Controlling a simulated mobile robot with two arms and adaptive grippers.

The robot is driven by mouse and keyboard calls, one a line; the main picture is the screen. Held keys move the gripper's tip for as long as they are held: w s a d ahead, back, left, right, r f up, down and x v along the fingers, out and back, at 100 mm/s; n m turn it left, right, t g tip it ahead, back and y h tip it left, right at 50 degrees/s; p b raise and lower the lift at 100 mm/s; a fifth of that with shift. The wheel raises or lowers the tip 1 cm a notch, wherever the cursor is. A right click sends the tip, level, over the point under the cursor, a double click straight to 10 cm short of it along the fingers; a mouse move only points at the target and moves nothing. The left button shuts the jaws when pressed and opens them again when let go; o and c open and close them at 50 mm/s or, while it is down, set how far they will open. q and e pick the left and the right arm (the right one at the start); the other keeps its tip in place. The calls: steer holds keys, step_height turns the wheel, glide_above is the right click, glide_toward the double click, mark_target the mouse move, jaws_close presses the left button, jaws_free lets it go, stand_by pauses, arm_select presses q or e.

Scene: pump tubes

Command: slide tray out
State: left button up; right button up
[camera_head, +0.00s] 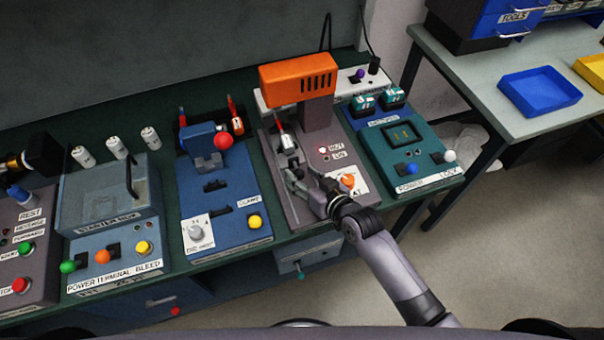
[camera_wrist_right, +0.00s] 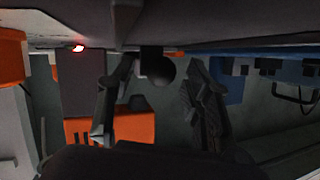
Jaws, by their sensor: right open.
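The grey station with the orange head (camera_head: 298,78) stands at the right part of the green bench. Under the head, a red-and-white tube (camera_head: 282,138) shows above a small dark holder (camera_head: 287,150), which looks like the tray part. My right gripper (camera_head: 296,172) is open, low over the station base, just in front of this holder. My left gripper is not in view.
The blue station (camera_head: 222,190) with a red ball knob stands left of the grey one, and a teal station (camera_head: 405,150) stands right. An orange knob (camera_head: 347,180) sits near my right wrist. The side table (camera_head: 475,85) holds a blue bin (camera_head: 541,92).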

steer(key=shift+w+a+f, duration=0.1)
steer(key=shift+w+a, duration=0.1)
steer(key=shift+w, duration=0.05)
steer(key=shift+c, duration=0.2)
jaws_close()
stand_by(0.3)
stand_by(0.3)
